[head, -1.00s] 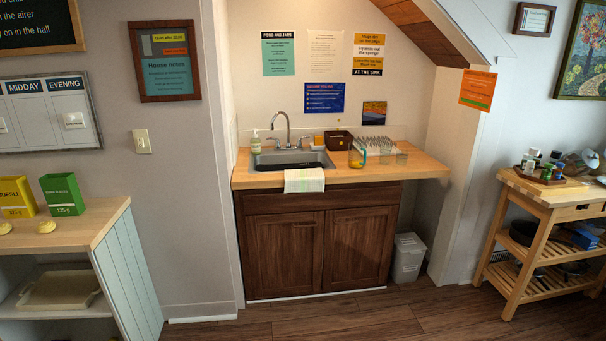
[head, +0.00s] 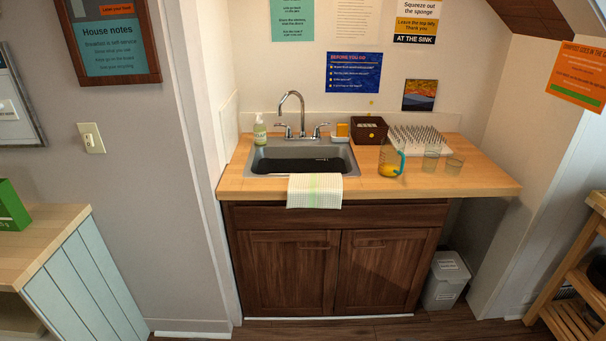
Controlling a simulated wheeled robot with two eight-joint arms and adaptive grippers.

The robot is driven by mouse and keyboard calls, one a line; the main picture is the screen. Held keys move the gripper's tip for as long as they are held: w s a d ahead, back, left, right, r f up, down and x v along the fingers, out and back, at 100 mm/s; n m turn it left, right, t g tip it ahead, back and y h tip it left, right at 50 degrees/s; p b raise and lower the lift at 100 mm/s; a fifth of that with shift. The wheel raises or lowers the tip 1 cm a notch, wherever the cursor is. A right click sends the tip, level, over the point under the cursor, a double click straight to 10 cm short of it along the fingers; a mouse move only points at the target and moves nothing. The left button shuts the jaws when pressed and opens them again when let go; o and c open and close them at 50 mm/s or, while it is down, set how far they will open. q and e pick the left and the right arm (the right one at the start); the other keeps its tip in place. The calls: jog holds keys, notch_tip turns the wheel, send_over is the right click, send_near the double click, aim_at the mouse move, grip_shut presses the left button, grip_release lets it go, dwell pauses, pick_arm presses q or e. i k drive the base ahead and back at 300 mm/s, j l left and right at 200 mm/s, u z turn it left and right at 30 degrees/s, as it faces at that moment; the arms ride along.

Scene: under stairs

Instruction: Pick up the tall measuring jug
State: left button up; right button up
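The tall measuring jug (head: 390,163) appears to be the clear vessel with a teal handle. It stands upright on the wooden counter (head: 470,181), right of the sink, with something yellow-orange showing at its bottom. Neither of my grippers is in the head view.
Two clear glasses (head: 431,160) (head: 454,164) stand just right of the jug. Behind it are a dark brown box (head: 369,130) and a spiked white drying mat (head: 423,138). The sink (head: 300,158) has a towel (head: 315,191) over its front edge. A bin (head: 446,281) stands at the lower right.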

aim_at(391, 155)
jog(key=i+l+u, duration=0.1)
jog(key=u, duration=0.45)
jog(key=i+l+u, duration=0.1)
jog(key=l+u, duration=0.4)
jog(key=l, duration=0.25)
jog(key=l+u, duration=0.5)
jog(key=l, duration=0.25)
jog(key=k, duration=0.05)
